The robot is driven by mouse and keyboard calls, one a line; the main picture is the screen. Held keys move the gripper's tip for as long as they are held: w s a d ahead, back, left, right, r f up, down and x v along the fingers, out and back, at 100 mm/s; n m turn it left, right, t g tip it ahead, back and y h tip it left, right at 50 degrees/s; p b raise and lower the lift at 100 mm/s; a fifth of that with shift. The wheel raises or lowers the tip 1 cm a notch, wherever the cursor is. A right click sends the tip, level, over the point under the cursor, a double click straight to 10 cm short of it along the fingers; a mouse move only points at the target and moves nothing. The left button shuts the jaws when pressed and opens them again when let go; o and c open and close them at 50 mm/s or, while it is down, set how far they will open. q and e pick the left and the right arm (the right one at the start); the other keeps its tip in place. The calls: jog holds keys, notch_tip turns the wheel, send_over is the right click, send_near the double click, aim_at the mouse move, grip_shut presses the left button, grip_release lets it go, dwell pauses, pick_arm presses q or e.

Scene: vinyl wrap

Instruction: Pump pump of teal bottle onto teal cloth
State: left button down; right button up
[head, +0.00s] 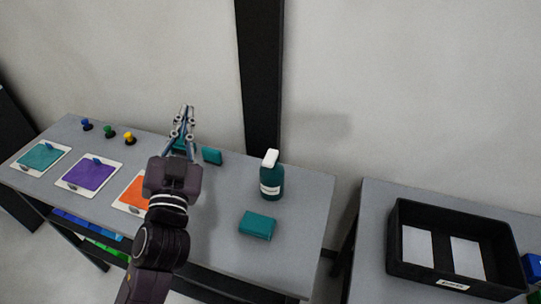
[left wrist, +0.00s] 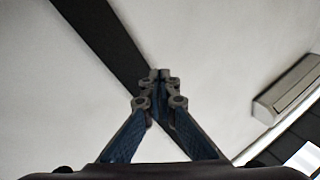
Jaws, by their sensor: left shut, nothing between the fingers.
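The teal bottle (head: 271,182) stands upright on the grey table in the head view, with a white pump head (head: 270,158) on top and a white label on its front. The teal cloth (head: 257,226) lies folded on the table in front of the bottle, a little to the left. My left gripper (head: 186,112) is shut and empty, pointing up, to the left of the bottle and apart from it. In the left wrist view its closed fingers (left wrist: 160,78) point toward the wall and ceiling. My right gripper is not in view.
Teal (head: 43,157), purple (head: 89,174) and orange (head: 134,191) panels lie on the table's left part, with small knobs behind them. A small teal block (head: 212,156) lies near the back. A black crate (head: 396,250) stands on the right table, across a gap.

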pick_arm(q)
jog(key=s+d+r+m+t+h, duration=0.1)
jog(key=s+d+r+m+h, duration=0.2)
jog(key=d+r+m+h, duration=1)
jog(key=s+d+m+g+h, duration=0.2)
jog(key=d+m+g+h, duration=0.2)
jog(key=d+m+g, duration=0.35)
jog(key=s+d+m+g+h, duration=0.3)
jog(key=d+m+g+h, duration=0.25)
jog(key=m+g, duration=0.2)
jog(key=w+d+f+m+g+y, duration=0.1)
jog(key=w+f+m+y, duration=0.1)
jog(key=f+y, duration=0.25)
jog(key=w+d+f+m+g+y, duration=0.1)
jog(key=d+f+m+y, duration=0.15)
jog(key=f, duration=0.35)
jog(key=w+a+f+n+t+y, duration=0.1)
jog(key=w+a+f+y, duration=0.2)
jog(key=w+a+y, duration=0.2)
jog(key=w+a+f+n+t+y, duration=0.1)
jog(key=w+a+f+n+y, duration=0.1)
jog(key=a, duration=0.5)
jog(key=w+f+y, duration=0.1)
jog(key=w+y, duration=0.1)
jog(key=shift+w+a+t+y, duration=0.3)
jog(key=shift+w+a+y, duration=0.05)
jog(key=shift+w+a, duration=0.05)
